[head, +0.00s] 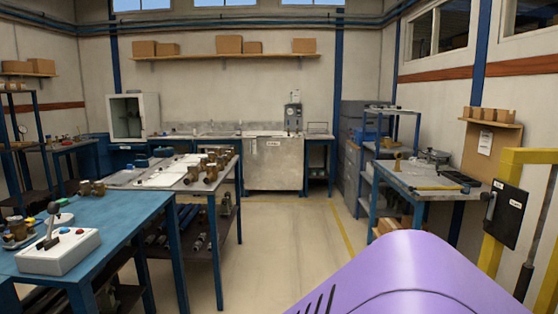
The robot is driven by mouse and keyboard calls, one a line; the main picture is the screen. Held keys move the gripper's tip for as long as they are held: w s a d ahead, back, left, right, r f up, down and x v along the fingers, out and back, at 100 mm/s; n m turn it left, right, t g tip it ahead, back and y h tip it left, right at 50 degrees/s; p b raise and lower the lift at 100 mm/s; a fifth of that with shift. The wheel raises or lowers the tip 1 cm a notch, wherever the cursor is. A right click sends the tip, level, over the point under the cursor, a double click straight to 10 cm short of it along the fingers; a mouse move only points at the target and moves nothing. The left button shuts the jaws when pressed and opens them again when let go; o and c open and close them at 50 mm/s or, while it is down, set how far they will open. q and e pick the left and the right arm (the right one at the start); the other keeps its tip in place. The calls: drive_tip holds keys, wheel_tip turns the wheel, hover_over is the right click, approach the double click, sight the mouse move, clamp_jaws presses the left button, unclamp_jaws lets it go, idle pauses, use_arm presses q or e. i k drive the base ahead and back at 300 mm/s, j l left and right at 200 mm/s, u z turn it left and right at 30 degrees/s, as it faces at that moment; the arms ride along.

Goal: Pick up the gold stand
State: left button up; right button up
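A small upright gold-coloured piece (397,162) stands near the left edge of the right workbench (416,193). It may be the gold stand, but it is too small and far off to be sure of its shape. Several brass-coloured fittings (212,172) also stand on the middle bench at left. Neither of my grippers is in view, and nothing is seen to be held.
A blue table (115,222) with a white control box (59,252) stands at near left. A yellow frame (510,185) stands at far right. The concrete floor (285,230) between the benches is clear. A metal cabinet (273,165) stands against the back wall.

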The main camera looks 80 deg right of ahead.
sight(399, 155)
drive_tip(key=z, duration=1.75)
